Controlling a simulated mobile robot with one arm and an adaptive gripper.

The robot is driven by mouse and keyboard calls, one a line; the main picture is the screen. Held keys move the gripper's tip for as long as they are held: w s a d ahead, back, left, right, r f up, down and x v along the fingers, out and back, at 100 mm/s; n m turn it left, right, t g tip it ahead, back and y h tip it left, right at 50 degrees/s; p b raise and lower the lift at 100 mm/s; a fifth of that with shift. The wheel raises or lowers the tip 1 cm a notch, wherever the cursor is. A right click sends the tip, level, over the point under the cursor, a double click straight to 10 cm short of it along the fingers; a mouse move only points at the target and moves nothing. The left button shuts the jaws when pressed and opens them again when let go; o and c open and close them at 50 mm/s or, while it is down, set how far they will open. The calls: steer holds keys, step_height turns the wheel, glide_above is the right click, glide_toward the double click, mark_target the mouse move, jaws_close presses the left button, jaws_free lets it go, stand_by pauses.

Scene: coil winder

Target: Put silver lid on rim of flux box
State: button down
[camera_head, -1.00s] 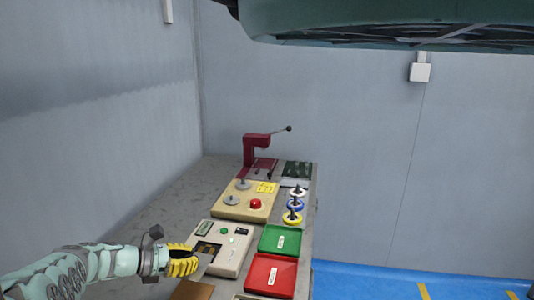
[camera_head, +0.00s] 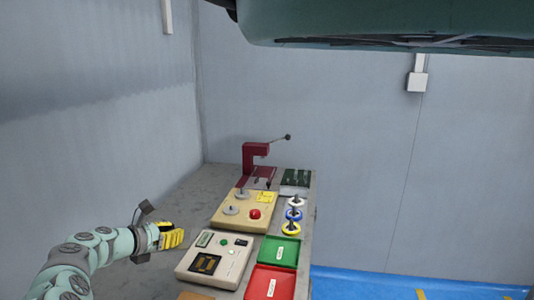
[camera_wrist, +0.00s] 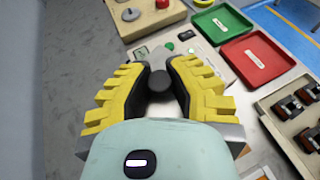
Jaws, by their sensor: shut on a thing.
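My gripper (camera_head: 178,237) is at the left of the bench, beside the cream tester. In the wrist view its yellow fingers (camera_wrist: 160,85) are shut on a dark round knob (camera_wrist: 159,81), which seems to be the handle of the silver lid. I cannot pick out the flux box for sure. A brown flat thing (camera_head: 192,296) shows only its edge at the bottom of the head view.
The cream tester (camera_head: 232,252) is right of my gripper. A winder base (camera_head: 262,222) and red press (camera_head: 248,157) stand farther back. A tray of coils (camera_wrist: 275,101) is at right. The left bench is clear.

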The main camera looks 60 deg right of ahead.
steer(key=w+a+r+n+t+y+p, duration=0.2)
steer(key=w+a+r+n+t, duration=0.25)
steer(key=a, duration=0.25)
steer(key=w+a+r+n+t+y+p, duration=0.1)
steer(key=w+a+r+n+t+y, duration=0.15)
steer(key=a+r+n+t, duration=0.35)
steer(key=s+a+n+t+y+p, duration=0.3)
steer(key=a+n+y, duration=0.5)
steer(key=a, duration=1.7)
step_height(320, 180, up, 38)
steer(key=y+p, duration=0.1)
steer(key=p, duration=3.7)
steer(key=shift+d+r+m, duration=0.25)
steer(key=shift+d+m, duration=0.05)
steer(key=shift+m, duration=0.15)
